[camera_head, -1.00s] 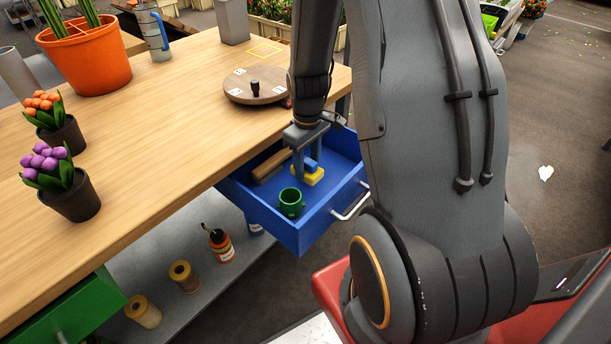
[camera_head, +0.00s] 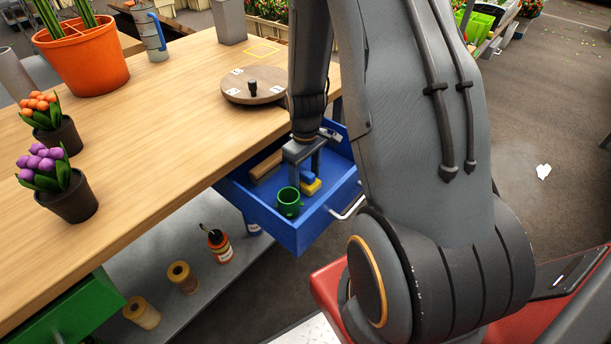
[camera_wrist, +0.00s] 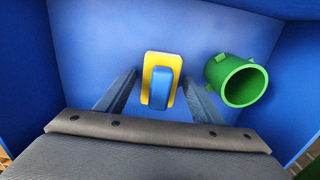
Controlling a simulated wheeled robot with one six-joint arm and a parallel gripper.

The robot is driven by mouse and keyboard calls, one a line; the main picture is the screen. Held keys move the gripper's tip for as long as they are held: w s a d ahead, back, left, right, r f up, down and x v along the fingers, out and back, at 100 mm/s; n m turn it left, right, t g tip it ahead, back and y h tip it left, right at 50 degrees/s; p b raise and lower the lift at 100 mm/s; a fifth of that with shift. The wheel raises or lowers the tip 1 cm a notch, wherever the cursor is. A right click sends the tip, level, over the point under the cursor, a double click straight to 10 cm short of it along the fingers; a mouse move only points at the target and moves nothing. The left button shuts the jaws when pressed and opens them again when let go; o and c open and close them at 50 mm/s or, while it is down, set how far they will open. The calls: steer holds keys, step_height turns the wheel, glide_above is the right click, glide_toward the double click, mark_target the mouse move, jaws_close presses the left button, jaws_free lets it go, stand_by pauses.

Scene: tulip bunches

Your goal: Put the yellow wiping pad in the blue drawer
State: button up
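The yellow wiping pad (camera_head: 313,187) with its blue grip on top lies on the floor of the open blue drawer (camera_head: 290,232). In the wrist view the pad (camera_wrist: 148,65) lies flat, between and just beyond the fingertips. My gripper (camera_head: 304,178) reaches down into the drawer above the pad. In the wrist view its two fingers (camera_wrist: 157,88) are spread wide apart, with clear space on both sides of the pad. It holds nothing.
A brown wooden piece (camera_head: 266,166) lies at the drawer's back left. The wooden table (camera_head: 150,150) overhangs the drawer; a round board (camera_head: 255,84) rests on it.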

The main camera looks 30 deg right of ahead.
mark_target(305, 171)
step_height(305, 171, up, 12)
steer(key=s+a+r+m, duration=0.3)
steer(key=s+r, duration=0.2)
steer(key=s, duration=0.2)
steer(key=s+a+r+m, duration=0.3)
steer(key=s+r, duration=0.2)
steer(key=s, duration=0.2)
steer(key=shift+s+a, duration=0.25)
steer(key=shift+s, duration=0.05)
steer(key=a+r+n+p, duration=0.2)
steer(key=a+r+p, duration=0.1)
steer(key=a+p, duration=0.2)
steer(key=shift+a, duration=0.35)
steer(key=shift+r, duration=0.1)
stand_by(0.6)
